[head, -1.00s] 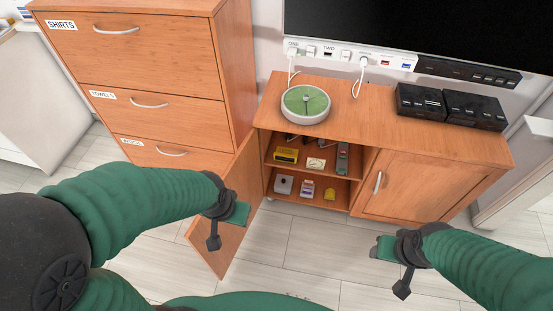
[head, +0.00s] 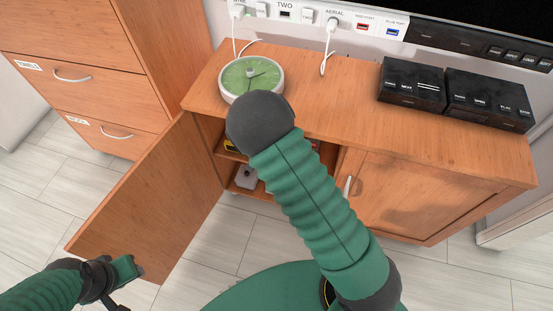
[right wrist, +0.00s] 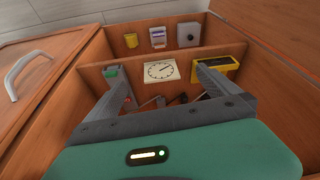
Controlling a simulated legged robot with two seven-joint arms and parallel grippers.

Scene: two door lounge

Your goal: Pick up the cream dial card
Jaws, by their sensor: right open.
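The cream dial card (right wrist: 160,71) is a small pale square with a black dial, standing on the upper shelf inside the open cabinet. In the right wrist view, which is upside down, it shows between my right gripper's fingers. My right gripper (right wrist: 158,77) is open and empty, its two fingers spread to either side of the card in the picture; I cannot tell how much depth is left between. In the head view my right arm hides the card and the right gripper. My left gripper (head: 136,269) is low at the left, near the open door's bottom edge; its jaw is unclear.
A yellow box (right wrist: 215,68) and a dark grey device (right wrist: 113,72) flank the card. Several small items stand on the lower shelf. The open door (head: 150,200) is on the left. A green clock (head: 251,77) and black boxes (head: 411,84) sit on the cabinet top.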

